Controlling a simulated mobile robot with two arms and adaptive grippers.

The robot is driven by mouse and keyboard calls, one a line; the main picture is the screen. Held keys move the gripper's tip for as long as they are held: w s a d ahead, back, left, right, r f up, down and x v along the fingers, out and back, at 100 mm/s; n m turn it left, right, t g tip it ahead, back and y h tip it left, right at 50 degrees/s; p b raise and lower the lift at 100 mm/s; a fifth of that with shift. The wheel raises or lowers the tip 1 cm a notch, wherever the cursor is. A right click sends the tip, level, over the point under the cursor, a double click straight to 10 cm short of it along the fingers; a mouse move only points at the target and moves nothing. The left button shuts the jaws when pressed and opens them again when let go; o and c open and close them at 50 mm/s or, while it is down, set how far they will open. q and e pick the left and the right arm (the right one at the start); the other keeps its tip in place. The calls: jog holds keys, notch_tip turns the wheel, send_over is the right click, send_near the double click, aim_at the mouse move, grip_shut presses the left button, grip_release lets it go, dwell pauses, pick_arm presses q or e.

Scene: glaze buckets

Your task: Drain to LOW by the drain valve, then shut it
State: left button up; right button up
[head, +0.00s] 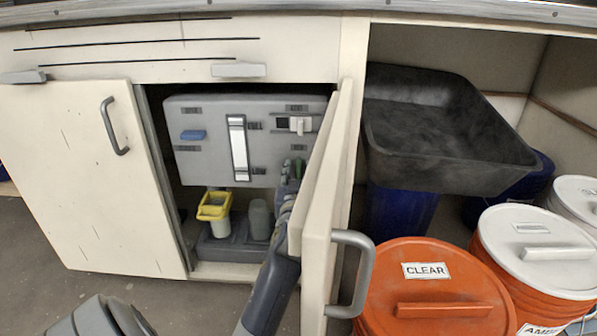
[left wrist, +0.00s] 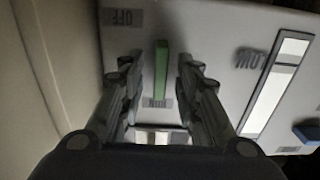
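A grey panel (head: 205,165) hangs inside the open cabinet, with a mostly white upright gauge strip (head: 239,150) in its middle. A blue handle (head: 193,135) is on its left and a white switch (head: 299,125) at its upper right. A green lever (head: 298,168) is at the lower right; it shows clearly in the left wrist view (left wrist: 161,70). I cannot read which handle is the drain valve. My left gripper (head: 292,178) is open, its fingers (left wrist: 158,66) on either side of the green lever, apparently not touching it. My right gripper is not in view.
The open cabinet door (head: 325,190) stands close beside my left arm. A yellow-rimmed cup (head: 214,208) and a grey cylinder (head: 260,220) stand on a dark base below the panel. An orange CLEAR bucket (head: 435,285), white-lidded buckets (head: 540,250) and a black tray (head: 440,135) are at right.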

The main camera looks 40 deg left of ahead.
pick_arm(q)
grip_shut()
